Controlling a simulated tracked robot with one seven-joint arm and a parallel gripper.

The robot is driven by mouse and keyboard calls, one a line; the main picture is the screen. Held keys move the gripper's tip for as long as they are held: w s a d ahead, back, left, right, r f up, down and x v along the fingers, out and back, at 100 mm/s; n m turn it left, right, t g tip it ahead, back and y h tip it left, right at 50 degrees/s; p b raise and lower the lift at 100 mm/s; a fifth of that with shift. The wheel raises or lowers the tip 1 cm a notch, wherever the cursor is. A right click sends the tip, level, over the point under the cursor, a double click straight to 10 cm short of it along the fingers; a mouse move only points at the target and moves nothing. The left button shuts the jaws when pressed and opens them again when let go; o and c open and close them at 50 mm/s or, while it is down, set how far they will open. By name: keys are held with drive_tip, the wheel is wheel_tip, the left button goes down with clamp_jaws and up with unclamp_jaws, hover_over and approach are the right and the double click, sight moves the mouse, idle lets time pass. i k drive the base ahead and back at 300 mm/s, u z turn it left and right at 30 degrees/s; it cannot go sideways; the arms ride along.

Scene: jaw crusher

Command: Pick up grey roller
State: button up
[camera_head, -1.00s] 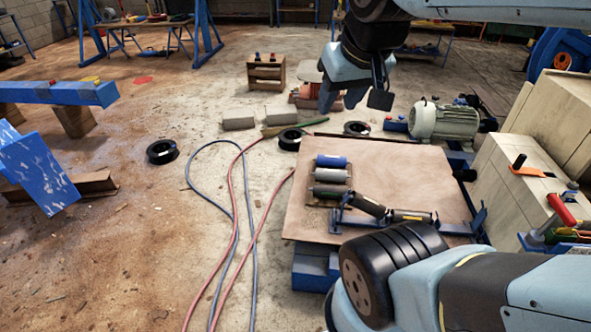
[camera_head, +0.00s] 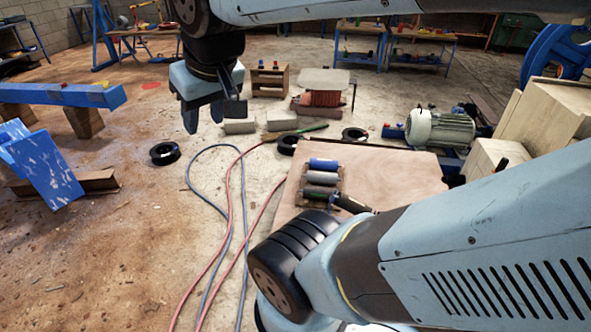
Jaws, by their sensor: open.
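Three rollers lie side by side on a small wooden rack on the brown table board (camera_head: 385,172). The grey roller (camera_head: 322,178) is the middle one, between the blue roller (camera_head: 324,164) at the back and the dark green roller (camera_head: 318,192) at the front. My gripper (camera_head: 205,117) is open and empty. It hangs fingers down in the upper left of the picture, left of the rollers and well apart from them. My arm hides the front and right parts of the table board.
A dark-handled tool (camera_head: 350,204) lies just right of the green roller. A grey motor (camera_head: 440,129) stands behind the board, with pale crates (camera_head: 548,117) at right. Red and blue hoses (camera_head: 232,205) cross the floor left of the table.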

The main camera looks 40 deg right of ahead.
sight(323, 179)
drive_tip(key=u, duration=0.05)
drive_tip(key=i, duration=4.45)
drive_tip(key=z, duration=1.5)
drive_tip(key=i, duration=0.1)
drive_tip(key=z, duration=2.25)
